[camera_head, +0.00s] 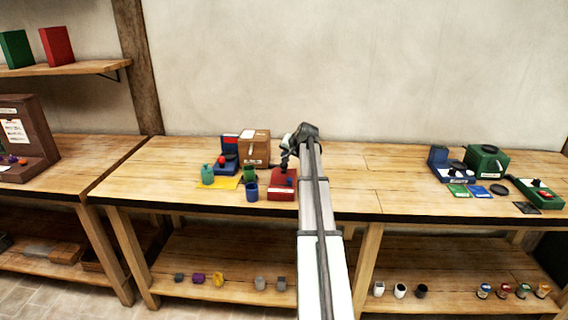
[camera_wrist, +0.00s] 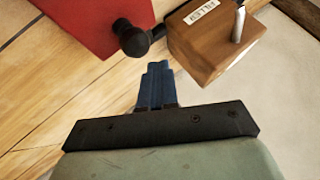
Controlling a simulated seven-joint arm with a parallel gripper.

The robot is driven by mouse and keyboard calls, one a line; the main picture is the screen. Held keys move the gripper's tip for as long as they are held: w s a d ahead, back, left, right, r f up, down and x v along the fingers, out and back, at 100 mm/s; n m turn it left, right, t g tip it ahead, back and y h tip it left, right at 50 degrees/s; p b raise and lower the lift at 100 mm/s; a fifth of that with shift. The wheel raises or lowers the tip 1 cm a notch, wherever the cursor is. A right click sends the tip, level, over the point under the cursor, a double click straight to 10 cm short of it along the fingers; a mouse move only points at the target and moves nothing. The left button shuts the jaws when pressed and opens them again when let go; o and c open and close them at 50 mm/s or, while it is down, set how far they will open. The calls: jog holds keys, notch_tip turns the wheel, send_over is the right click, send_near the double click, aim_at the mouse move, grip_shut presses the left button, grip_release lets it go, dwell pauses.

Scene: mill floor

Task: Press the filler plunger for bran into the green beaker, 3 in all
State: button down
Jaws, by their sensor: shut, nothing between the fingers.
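A brown wooden filler box (camera_head: 256,147) with a white label stands on the middle bench. It also shows in the wrist view (camera_wrist: 205,45), with a metal rod (camera_wrist: 239,22) at its side. A green beaker (camera_head: 249,174) stands in front of the brown box. It is not visible in the wrist view. My gripper (camera_wrist: 155,70) is shut and empty, with its blue fingers together. Its tips are below the brown box and a black knob in the wrist view, apparently touching neither. In the head view my arm hides part of this area.
A red box (camera_head: 281,190) with a black knob (camera_wrist: 133,39) stands close by.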

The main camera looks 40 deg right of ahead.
jog(key=shift+f, duration=0.15)
dwell(0.3)
jog(key=shift+f, duration=0.3)
jog(key=shift+f, duration=0.95)
dwell(1.4)
jog(key=shift+r, duration=1.4)
jog(key=shift+r, duration=0.1)
jog(key=shift+r, duration=2.4)
